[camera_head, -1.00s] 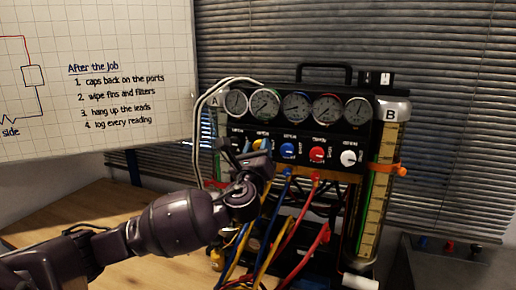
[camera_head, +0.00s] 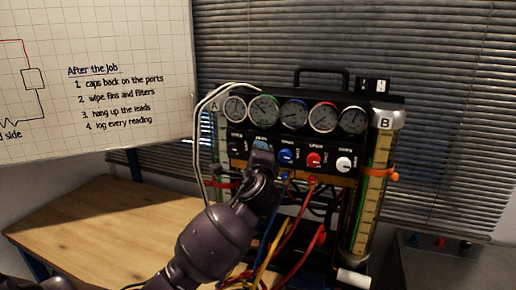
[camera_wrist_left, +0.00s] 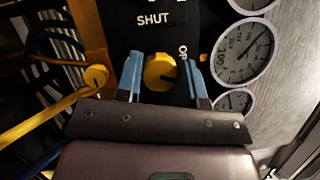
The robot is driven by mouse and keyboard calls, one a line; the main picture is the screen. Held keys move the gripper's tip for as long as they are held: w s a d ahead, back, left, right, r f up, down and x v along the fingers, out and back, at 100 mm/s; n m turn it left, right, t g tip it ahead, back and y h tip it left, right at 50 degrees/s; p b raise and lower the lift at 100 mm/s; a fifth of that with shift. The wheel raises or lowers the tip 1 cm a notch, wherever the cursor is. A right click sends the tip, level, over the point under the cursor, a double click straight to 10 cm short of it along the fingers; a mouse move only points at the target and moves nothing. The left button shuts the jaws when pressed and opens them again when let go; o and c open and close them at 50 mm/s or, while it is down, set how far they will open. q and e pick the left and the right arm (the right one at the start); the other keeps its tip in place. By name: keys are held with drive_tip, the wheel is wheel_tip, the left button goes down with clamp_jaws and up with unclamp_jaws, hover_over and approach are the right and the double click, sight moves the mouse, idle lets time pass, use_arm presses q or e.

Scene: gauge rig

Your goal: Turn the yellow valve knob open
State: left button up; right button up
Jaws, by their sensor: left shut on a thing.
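The yellow valve knob (camera_wrist_left: 159,72) is on the black panel of the gauge rig (camera_head: 304,97), below the printed word SHUT and beside partly hidden lettering that starts "OP". My left gripper (camera_wrist_left: 161,77) has its two blue fingers on either side of the knob and is shut on it. In the head view the left gripper (camera_head: 262,146) covers the yellow knob. The blue knob (camera_head: 286,157), red knob (camera_head: 314,159) and white knob (camera_head: 344,164) show to its right. My right gripper is not in view.
Several round gauges (camera_head: 294,114) sit above the knobs. Yellow, blue and red hoses (camera_head: 291,239) hang below the panel, close to my left arm. Cylinder B (camera_head: 374,190) stands at the right. The wooden table (camera_head: 110,222) is clear at the left.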

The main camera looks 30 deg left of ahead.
use_arm(q)
drive_tip(key=n+g, duration=0.1)
drive_tip(key=n, duration=0.1)
drive_tip(key=n+p, duration=0.1)
drive_tip(key=n, duration=0.1)
drive_tip(key=shift+g+h, duration=0.4)
drive_tip(key=shift+n, duration=0.4)
drive_tip(key=o, duration=0.9)
drive_tip(key=shift+s+d, duration=0.1)
drive_tip(key=b+v, duration=0.1)
drive_tip(key=v, duration=0.9)
drive_tip(key=shift+s+d+r, duration=0.1)
drive_tip(key=shift+s, duration=0.15)
